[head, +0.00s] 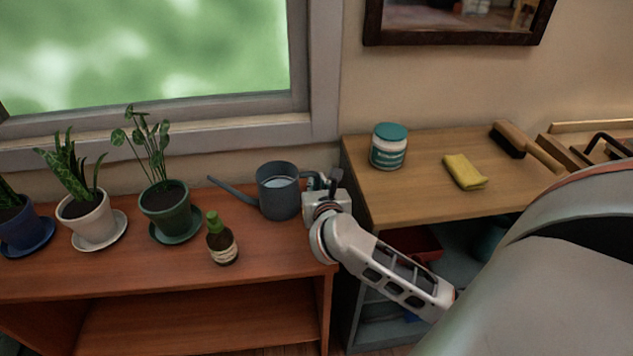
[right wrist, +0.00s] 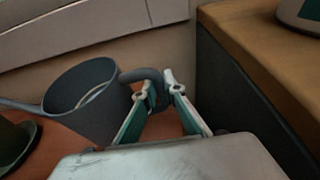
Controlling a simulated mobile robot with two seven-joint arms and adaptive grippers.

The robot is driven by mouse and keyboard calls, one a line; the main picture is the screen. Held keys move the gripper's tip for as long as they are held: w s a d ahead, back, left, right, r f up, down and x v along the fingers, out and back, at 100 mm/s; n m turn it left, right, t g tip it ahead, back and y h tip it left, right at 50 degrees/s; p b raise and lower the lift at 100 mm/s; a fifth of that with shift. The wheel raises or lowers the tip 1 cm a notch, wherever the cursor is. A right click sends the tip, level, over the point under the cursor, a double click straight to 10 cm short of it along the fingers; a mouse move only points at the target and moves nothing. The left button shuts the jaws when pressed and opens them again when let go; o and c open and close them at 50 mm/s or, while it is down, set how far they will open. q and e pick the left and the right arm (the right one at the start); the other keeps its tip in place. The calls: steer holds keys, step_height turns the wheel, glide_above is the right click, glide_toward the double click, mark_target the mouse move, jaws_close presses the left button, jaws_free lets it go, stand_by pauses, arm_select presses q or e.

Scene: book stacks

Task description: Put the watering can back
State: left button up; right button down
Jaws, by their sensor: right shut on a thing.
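The blue-grey watering can (head: 279,192) is upright at the right end of the reddish wooden shelf top (head: 120,272), with its spout pointing left. It also shows in the right wrist view (right wrist: 92,103), with its handle (right wrist: 143,76) on the right side. My right gripper (head: 318,184) is at the handle side of the can. In the right wrist view its fingers (right wrist: 158,92) are shut on the handle. I cannot tell whether the can's base touches the shelf. My left gripper is not in view.
Potted plants in a green pot (head: 167,212), a white pot (head: 88,219) and a blue pot (head: 22,230) stand left of the can. A small brown bottle (head: 221,243) stands in front. The higher bench at right holds a jar (head: 389,152), yellow cloth (head: 464,172) and brush (head: 527,147).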

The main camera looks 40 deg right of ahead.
steer(key=shift+f, duration=0.1)
steer(key=c, duration=2.1)
jaws_free()
steer(key=shift+c, duration=0.2)
